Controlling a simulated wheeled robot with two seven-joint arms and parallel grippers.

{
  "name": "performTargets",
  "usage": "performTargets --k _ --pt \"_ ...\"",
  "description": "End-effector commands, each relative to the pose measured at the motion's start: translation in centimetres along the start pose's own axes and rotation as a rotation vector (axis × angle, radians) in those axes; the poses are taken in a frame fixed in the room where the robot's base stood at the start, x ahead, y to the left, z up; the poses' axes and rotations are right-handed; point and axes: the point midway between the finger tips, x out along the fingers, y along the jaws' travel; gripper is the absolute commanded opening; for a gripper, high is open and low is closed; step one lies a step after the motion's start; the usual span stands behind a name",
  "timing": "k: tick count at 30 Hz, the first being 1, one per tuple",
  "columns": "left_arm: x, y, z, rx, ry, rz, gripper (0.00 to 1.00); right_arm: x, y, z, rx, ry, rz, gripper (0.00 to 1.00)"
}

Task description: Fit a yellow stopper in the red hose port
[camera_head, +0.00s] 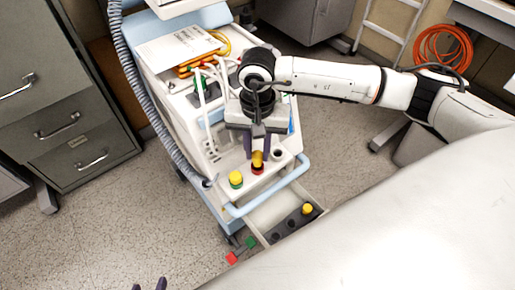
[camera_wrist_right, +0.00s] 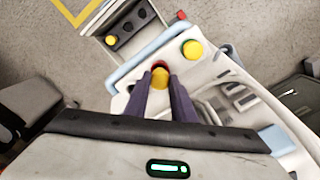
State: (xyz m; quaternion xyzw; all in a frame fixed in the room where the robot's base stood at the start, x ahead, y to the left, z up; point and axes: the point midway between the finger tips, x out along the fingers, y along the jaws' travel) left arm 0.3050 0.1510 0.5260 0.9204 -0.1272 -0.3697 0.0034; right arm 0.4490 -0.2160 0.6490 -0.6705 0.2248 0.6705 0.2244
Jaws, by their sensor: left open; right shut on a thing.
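My right gripper (camera_head: 258,158) is shut on a yellow stopper (camera_wrist_right: 160,78) at the red hose port (camera_head: 258,170). The red rim also shows beside the stopper in the right wrist view (camera_wrist_right: 159,65). The stopper is in line with the port, but I cannot tell how deep it sits. A second yellow stopper (camera_head: 236,177) sits in the green port to the left. A third yellow stopper (camera_head: 307,209) stands in the dark holder in the drawer. My left gripper (camera_head: 150,285) is open and empty at the bottom edge, with only its fingertips showing.
The pump cart (camera_head: 205,150) has a light blue handle (camera_head: 270,192) in front of the ports. A dark-rimmed port (camera_head: 278,154) is open at right. The open drawer (camera_head: 268,215) holds the dark holder (camera_head: 291,223). A grey corrugated hose (camera_head: 135,90) runs down the cart's left.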

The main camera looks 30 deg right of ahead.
Motion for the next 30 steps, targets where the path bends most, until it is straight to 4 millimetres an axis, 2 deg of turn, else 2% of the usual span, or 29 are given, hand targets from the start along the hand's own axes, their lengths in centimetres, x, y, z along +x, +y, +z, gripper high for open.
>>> performTargets --k 30 --pt "1.4 -0.2 1.4 0.000 0.008 0.002 0.42 2.7 0.0 0.0 0.000 0.000 0.000 0.00"
